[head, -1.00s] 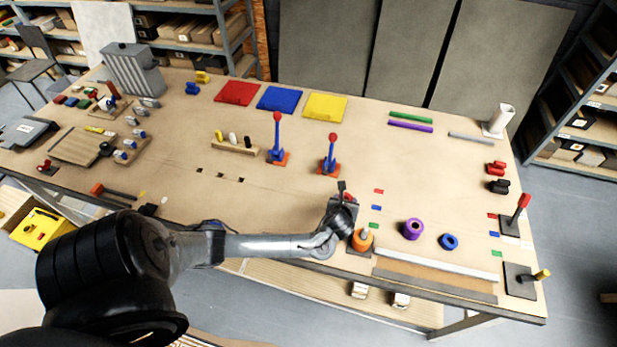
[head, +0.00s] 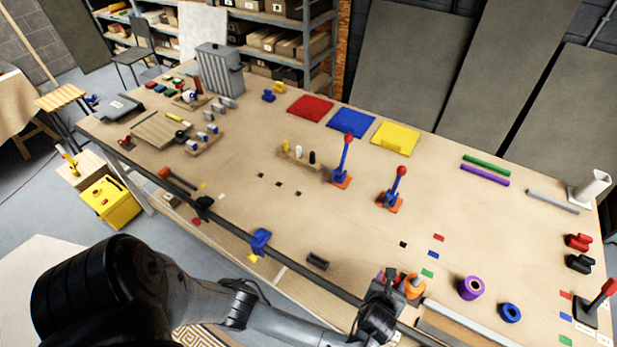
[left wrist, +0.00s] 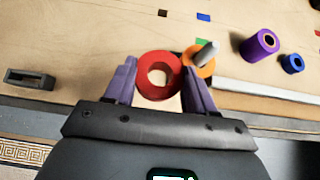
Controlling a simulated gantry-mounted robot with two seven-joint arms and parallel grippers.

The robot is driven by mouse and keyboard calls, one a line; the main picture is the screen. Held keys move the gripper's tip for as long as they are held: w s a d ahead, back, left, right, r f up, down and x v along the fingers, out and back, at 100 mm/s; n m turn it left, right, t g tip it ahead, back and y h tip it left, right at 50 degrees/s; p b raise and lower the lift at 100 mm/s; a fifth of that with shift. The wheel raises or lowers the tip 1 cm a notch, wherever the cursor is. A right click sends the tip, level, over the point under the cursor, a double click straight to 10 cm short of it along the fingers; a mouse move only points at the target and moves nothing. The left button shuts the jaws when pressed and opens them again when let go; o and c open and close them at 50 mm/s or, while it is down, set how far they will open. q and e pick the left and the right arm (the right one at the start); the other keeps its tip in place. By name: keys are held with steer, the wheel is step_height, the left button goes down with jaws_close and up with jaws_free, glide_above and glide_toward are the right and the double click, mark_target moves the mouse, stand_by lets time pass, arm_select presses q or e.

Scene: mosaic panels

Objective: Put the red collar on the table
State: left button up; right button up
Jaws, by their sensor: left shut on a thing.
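My left gripper (head: 387,281) is over the table's front edge, just left of the orange collar (head: 413,293). In the left wrist view, the purple fingers of this gripper (left wrist: 158,68) are shut on the red collar (left wrist: 145,76), a ring with its hole facing the camera. The red collar cannot be made out in the head view. The orange collar (left wrist: 206,70) sits around a grey peg (left wrist: 207,50), right beside the red collar in the wrist picture. The wooden table (head: 240,205) spreads out beyond the gripper. My right gripper is not in view.
A purple collar (head: 470,296) and a blue collar (head: 510,320) stand right of the orange one. Two red-topped levers (head: 345,160) (head: 396,190) rise behind. A dark block (head: 317,261) is at the front edge. Bare tabletop lies left of the gripper.

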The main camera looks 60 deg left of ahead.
arm_select(q)
steer(key=a+f, duration=0.2)
steer(key=a, duration=0.1)
steer(key=a+f+b, duration=0.1)
steer(key=a+f, duration=0.1)
steer(key=a, duration=0.2)
steer(key=a+f+b, duration=0.1)
steer(key=a+f, duration=0.1)
steer(key=a, duration=0.2)
steer(key=shift+w+f, duration=0.25)
steer(key=shift+f+b, duration=0.35)
steer(key=shift+f, duration=1.7)
steer(key=shift+f, duration=0.1)
steer(key=o, duration=1.3)
steer(key=shift+o, duration=0.2)
